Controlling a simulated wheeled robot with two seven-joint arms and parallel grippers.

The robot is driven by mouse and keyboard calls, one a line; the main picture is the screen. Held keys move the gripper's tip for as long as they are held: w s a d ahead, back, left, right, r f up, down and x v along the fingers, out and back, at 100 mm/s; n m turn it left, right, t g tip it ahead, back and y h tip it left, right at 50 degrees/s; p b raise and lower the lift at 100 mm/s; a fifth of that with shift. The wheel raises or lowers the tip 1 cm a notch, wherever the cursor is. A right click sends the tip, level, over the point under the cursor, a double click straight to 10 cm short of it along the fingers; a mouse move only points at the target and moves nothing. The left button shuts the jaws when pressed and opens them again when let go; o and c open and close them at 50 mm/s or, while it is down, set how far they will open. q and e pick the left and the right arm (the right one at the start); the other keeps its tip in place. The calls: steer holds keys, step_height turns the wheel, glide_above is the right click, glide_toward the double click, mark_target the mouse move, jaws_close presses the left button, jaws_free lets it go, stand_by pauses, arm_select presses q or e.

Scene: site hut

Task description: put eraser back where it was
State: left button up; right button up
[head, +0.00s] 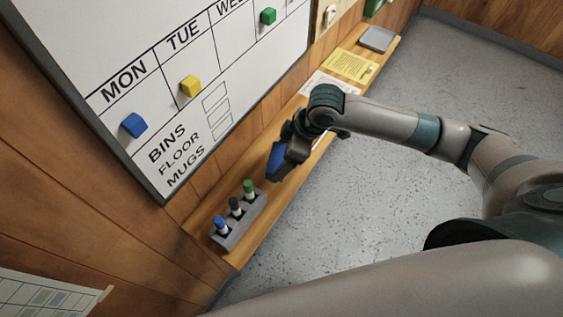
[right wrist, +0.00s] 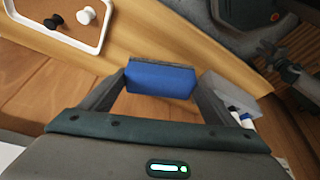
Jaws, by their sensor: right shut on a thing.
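The eraser (head: 276,161) is a blue block with a grey face. My right gripper (head: 281,168) is shut on it, and in the right wrist view the eraser (right wrist: 160,80) sits between the two fingertips. In the head view the gripper and eraser are over the wooden shelf (head: 276,197), beyond the marker holder. I cannot tell whether the eraser touches the shelf. My left gripper is not in the head view; a dark part, probably my left gripper (right wrist: 284,62), shows at the right of the right wrist view, too unclear to read.
A grey holder (head: 232,240) with blue, black and green markers stands at the shelf's near end. Papers (head: 350,65) and a grey tray (head: 378,39) lie farther along. The whiteboard (head: 150,80) with coloured magnets hangs above. Open floor (head: 330,220) lies to the right.

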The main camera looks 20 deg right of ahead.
steer(key=shift+f+p, duration=0.3)
step_height(320, 180, down, 3)
steer(key=shift+r+p, duration=0.1)
steer(key=shift+p, duration=0.65)
steer(key=shift+f, duration=0.25)
steer(key=shift+f, duration=0.1)
steer(key=o, duration=0.9)
